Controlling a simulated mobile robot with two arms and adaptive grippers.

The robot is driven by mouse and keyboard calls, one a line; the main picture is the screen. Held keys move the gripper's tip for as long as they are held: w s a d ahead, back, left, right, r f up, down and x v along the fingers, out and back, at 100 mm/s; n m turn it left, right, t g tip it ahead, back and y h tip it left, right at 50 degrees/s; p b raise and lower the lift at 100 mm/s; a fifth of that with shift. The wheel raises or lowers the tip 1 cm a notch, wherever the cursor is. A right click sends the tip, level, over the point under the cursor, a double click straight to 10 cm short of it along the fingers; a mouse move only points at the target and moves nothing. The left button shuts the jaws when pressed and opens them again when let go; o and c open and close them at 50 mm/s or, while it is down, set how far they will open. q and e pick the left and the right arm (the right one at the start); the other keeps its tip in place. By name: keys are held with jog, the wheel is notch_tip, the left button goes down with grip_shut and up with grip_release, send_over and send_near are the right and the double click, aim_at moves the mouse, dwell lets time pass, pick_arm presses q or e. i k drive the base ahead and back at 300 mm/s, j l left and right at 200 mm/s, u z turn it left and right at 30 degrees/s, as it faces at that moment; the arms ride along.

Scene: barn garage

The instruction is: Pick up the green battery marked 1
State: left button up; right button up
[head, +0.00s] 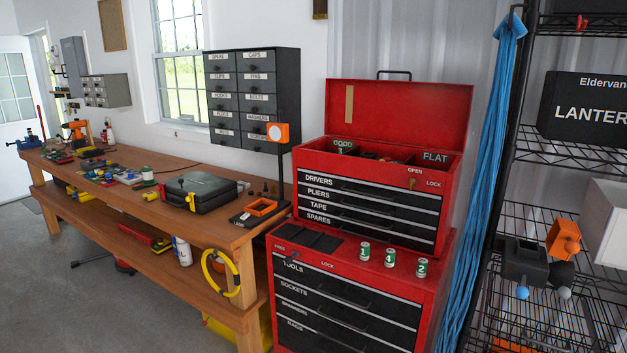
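The green battery marked 1 (365,250) stands upright on the top of the lower red tool chest, near its front edge. The green battery marked 4 (390,258) stands just to its right, and the green battery marked 2 (421,268) stands farther right. The three are apart from each other. A small green item with a 3 (342,150) shows at the GOOD label in the open upper chest; its lower part is hidden. Neither of my grippers is in view.
The upper red toolbox (452,205) stands behind the batteries with its lid up. A black tray (308,240) lies left of them. The wooden workbench (225,229) is at left. A blue cloth or hose bundle (480,160) and black wire shelving (530,215) are at right.

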aim_at(366, 246)
jog(key=z, duration=1.3)
jog(key=u, duration=0.3)
jog(key=i+l+u, duration=0.2)
jog(key=u, duration=0.25)
jog(key=i+l+u, duration=0.3)
jog(key=u, duration=0.2)
jog(key=i+l, duration=0.05)
